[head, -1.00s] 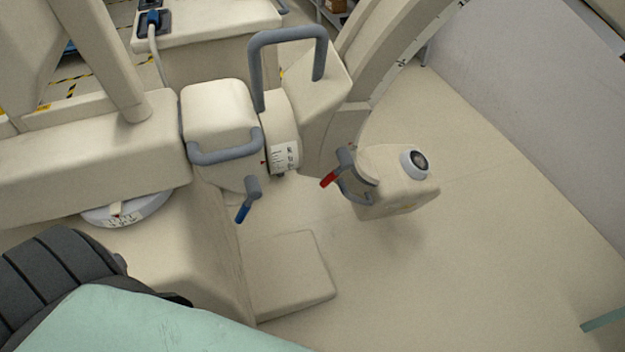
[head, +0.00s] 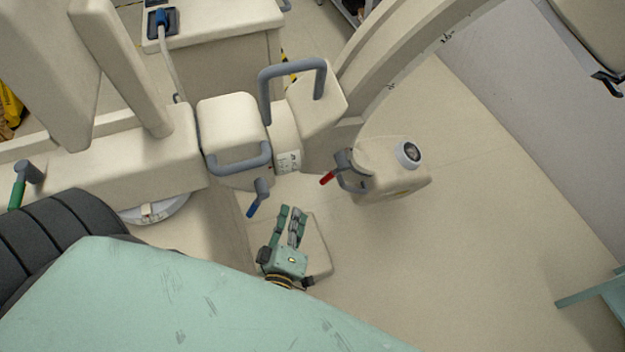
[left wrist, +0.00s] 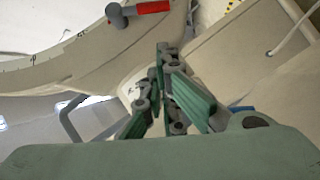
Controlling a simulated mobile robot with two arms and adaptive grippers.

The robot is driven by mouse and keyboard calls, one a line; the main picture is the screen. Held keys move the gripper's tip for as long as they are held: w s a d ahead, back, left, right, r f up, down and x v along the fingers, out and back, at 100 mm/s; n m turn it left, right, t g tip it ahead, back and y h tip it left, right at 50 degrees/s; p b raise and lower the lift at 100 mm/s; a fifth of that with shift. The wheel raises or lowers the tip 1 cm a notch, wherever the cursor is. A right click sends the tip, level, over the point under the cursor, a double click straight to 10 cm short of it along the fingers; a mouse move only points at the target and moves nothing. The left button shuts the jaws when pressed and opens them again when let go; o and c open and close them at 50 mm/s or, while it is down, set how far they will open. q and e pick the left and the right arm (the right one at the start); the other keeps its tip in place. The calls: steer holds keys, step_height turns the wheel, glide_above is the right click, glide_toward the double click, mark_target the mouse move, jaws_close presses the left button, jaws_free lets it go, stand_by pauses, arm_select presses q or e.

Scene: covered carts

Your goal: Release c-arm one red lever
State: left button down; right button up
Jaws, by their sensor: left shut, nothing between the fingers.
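The red lever (head: 327,178) hangs from a grey pivot on the cream c-arm (head: 395,170), beside a round dark-centred knob. A red lever also shows at the top of the left wrist view (left wrist: 153,8). My left gripper (head: 292,210) has green and grey fingers, shut and empty. In the head view it appears below and left of the red lever, apart from it, and just right of the blue lever (head: 252,208). In the left wrist view my fingers (left wrist: 166,52) point up, with the red lever above them. My right gripper is not in view.
A grey loop handle (head: 290,70) and a second grey handle (head: 238,165) stick out from the c-arm body. A green lever (head: 17,190) is at the far left. Open floor (head: 470,240) lies to the right of the c-arm.

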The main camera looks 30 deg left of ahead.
arm_select(q)
steer(key=shift+w, duration=0.1)
steer(key=w+a+f+b, duration=0.2)
steer(key=w+b, duration=0.2)
steer(key=w, duration=0.8)
steer(key=shift+w+f, duration=0.25)
steer(key=shift+w, duration=0.1)
steer(key=shift+b, duration=0.3)
